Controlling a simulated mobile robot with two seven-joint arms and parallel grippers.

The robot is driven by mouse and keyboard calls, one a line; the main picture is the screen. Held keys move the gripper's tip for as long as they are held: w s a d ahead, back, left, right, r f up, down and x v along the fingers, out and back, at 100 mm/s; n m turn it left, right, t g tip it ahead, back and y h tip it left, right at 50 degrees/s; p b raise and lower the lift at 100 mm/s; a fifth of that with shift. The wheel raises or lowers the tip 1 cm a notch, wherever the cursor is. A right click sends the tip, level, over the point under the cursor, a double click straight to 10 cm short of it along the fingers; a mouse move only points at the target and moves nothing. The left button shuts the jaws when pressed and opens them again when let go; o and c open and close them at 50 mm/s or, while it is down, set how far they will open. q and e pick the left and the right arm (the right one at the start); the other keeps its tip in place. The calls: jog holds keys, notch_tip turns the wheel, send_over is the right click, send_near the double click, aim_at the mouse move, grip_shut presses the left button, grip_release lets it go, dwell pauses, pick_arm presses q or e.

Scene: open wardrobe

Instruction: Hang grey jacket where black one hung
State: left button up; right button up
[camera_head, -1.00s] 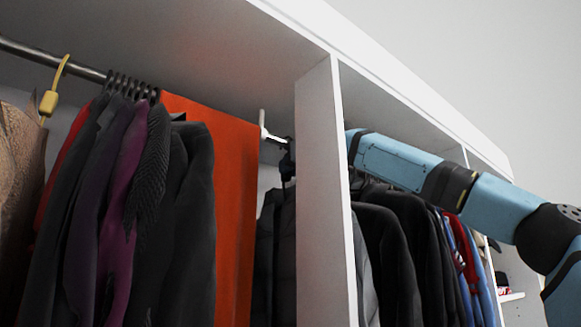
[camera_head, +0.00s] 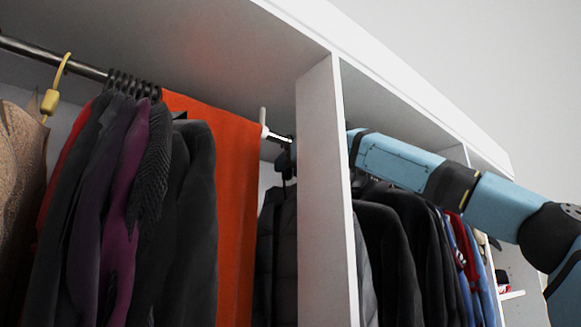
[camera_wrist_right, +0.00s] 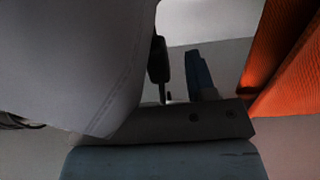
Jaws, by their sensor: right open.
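A dark grey padded jacket (camera_head: 284,245) hangs in the left bay, between the orange cloth and the white divider. My right arm comes in from the right and passes behind the divider. Only a small dark part of my right gripper (camera_head: 286,160) shows, just above the jacket's collar. In the right wrist view its two fingers (camera_wrist_right: 179,72) stand apart, with no hook clearly seen between them. A grey cloth surface (camera_wrist_right: 70,60) fills the left of that view, probably the jacket. Black jackets (camera_head: 385,240) hang in the right bay; I cannot tell which black one is meant. My left gripper is out of view.
The orange cloth (camera_head: 215,150) hangs close left of the gripper; it also shows in the wrist view (camera_wrist_right: 290,70). The white divider (camera_head: 326,190) stands between the bays. Dark and purple clothes (camera_head: 128,200) crowd the left rail (camera_head: 50,56). A white bracket-like piece (camera_head: 263,116) sits beside the orange cloth.

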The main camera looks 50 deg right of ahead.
jog(key=s+a+r+b, duration=0.1)
jog(key=s+a+b, duration=0.1)
jog(key=s, duration=1.1)
jog(key=shift+s+b, duration=0.35)
jog(key=shift+b, duration=0.3)
